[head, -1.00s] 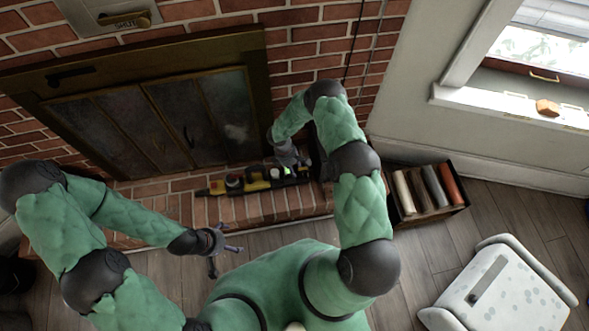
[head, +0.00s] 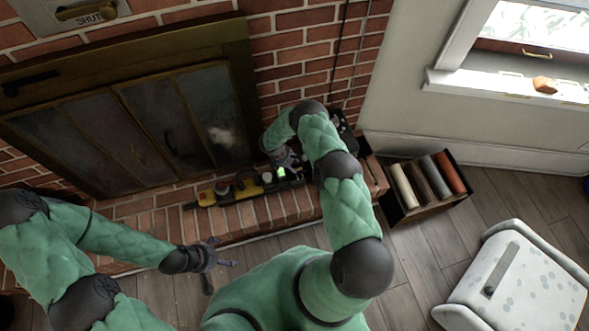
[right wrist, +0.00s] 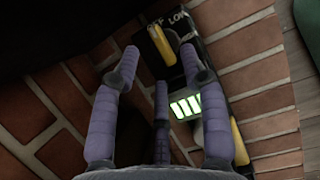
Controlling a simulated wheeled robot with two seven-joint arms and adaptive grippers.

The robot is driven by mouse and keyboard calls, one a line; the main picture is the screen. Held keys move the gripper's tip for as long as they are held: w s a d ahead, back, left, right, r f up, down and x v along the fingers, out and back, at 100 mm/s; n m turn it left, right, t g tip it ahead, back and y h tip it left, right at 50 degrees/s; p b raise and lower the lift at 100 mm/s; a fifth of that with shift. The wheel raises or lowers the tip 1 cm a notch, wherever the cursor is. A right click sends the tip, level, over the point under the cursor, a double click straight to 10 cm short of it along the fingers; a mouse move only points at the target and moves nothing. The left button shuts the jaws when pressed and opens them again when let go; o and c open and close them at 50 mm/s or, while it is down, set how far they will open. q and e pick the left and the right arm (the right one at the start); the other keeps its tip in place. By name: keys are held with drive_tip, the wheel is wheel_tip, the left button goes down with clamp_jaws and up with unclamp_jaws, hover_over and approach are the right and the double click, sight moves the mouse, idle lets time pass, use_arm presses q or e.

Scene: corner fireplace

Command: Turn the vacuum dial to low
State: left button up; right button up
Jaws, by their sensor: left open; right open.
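The vacuum (head: 247,187), long, yellow and black, lies on the brick hearth. In the right wrist view its black panel carries a yellow dial pointer (right wrist: 162,45) beside lettering that reads OFF and what looks like LOW. The pointer's upper end lies near OFF. Lit green bars (right wrist: 186,106) show below it. My right gripper (head: 286,158) is over the right part of the vacuum. In its wrist view the lavender fingers (right wrist: 160,66) are spread around the dial's near end, open; contact cannot be told. My left gripper (head: 213,258) is open and empty, in front of the hearth.
The fireplace doors (head: 130,130) stand behind the hearth. A dark box (head: 436,207) with several coloured rolls is right of the hearth. A white spotted bin (head: 515,285) stands at the lower right. Wooden floor (head: 405,275) is clear between them.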

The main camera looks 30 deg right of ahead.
sight(295, 167)
drive_tip(key=shift+b+x, duration=0.45)
drive_tip(key=shift+x, duration=1.25)
clamp_jaws()
